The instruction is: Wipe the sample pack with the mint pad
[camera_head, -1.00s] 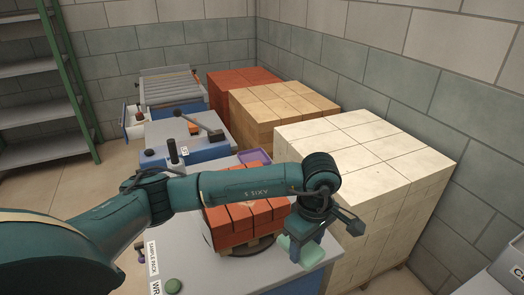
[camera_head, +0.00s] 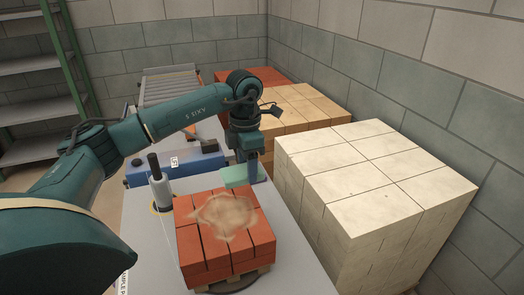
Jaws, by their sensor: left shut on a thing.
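The sample pack (camera_head: 208,250) is a strapped block of red-orange bricks on a round stand on the grey bench. A tan dusty patch (camera_head: 225,214) lies on its top. My left gripper (camera_head: 250,168) points down past the pack's far right side, shut on the mint pad (camera_head: 238,176), a flat pale green piece. The pad appears raised and apart from the pack; its exact height is unclear. My right gripper is out of view.
A grey bottle-like thing with a black top (camera_head: 161,190) stands left of the pack. Tall stacks of cream (camera_head: 350,190) and tan bricks (camera_head: 300,100) stand at the right.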

